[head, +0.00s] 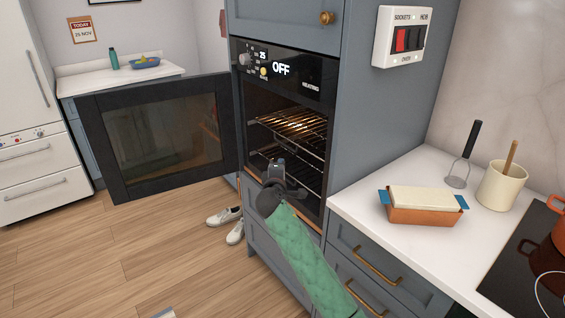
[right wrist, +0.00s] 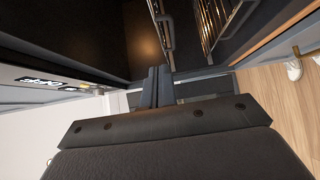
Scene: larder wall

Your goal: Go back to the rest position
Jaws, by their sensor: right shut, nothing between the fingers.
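My right gripper (head: 277,168) is in front of the open oven (head: 290,130), near the lower part of its cavity. Its arm, in a green quilted sleeve, comes in from the bottom right. In the right wrist view the two fingers (right wrist: 157,88) are together with nothing between them. The oven racks (right wrist: 215,20) show just beyond the fingertips in that view. The oven door (head: 160,135) stands swung wide open to the left. My left gripper is not in the head view.
The right counter (head: 370,200) holds a loaf-shaped orange dish (head: 425,210), a utensil crock (head: 501,185) and a black hob (head: 530,255). Shoes (head: 225,215) lie on the floor below the oven. The wooden floor (head: 120,260) at left is mostly clear. A socket panel (head: 403,38) is on the cabinet side.

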